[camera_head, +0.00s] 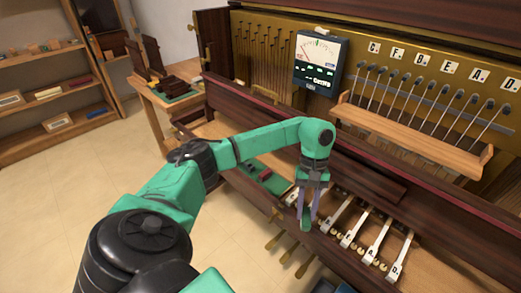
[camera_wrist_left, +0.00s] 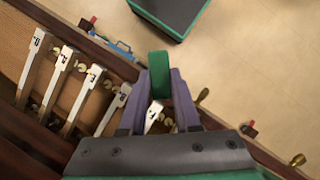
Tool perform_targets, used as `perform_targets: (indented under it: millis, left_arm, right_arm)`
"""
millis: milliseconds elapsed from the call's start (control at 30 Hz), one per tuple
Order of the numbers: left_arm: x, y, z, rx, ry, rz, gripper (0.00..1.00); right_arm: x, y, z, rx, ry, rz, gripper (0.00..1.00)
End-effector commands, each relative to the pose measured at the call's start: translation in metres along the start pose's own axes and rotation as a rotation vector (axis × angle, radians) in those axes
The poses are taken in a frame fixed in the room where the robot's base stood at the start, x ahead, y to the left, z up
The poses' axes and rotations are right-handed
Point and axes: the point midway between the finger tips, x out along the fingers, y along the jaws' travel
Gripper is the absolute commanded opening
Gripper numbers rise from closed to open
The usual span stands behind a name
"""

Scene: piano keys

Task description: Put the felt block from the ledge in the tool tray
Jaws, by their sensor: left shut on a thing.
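My left gripper (camera_head: 307,205) is shut on a green felt block (camera_head: 306,224), held between its fingertips above the front of the row of white keys. In the left wrist view the felt block (camera_wrist_left: 159,68) sticks out past the purple-grey fingers of the left gripper (camera_wrist_left: 160,88). The wooden ledge (camera_head: 410,132) runs across the right of the head view, below the lettered tags, with no felt block seen on it. A low tray-like area with green and red pieces (camera_head: 265,180) lies left of the gripper; I cannot tell if it is the tool tray. My right gripper is not in view.
White lettered keys (camera_head: 375,245) stand below and right of the gripper. A meter (camera_head: 319,62) hangs on the piano's back. A small side table (camera_head: 180,95) holds dark blocks. Shelves (camera_head: 50,90) stand at the far left. The floor (camera_head: 70,200) at left is clear.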

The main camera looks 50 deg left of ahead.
Motion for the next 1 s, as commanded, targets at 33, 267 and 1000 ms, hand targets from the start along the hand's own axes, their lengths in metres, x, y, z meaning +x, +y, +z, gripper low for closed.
perform_targets:
  millis: [33, 267, 1000]
  left_arm:
    - [-0.001, -0.003, -0.015, -0.154, 0.0, 0.066, 0.0]
    - [-0.043, -0.014, -0.063, -0.903, 0.004, 0.381, 0.0]
    - [-0.132, -0.084, -0.148, -2.661, 0.009, 1.098, 0.0]
  right_arm:
    - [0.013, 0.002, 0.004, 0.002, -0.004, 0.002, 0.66]
    - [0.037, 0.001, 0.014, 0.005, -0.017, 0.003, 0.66]
    - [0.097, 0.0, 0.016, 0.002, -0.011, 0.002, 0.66]
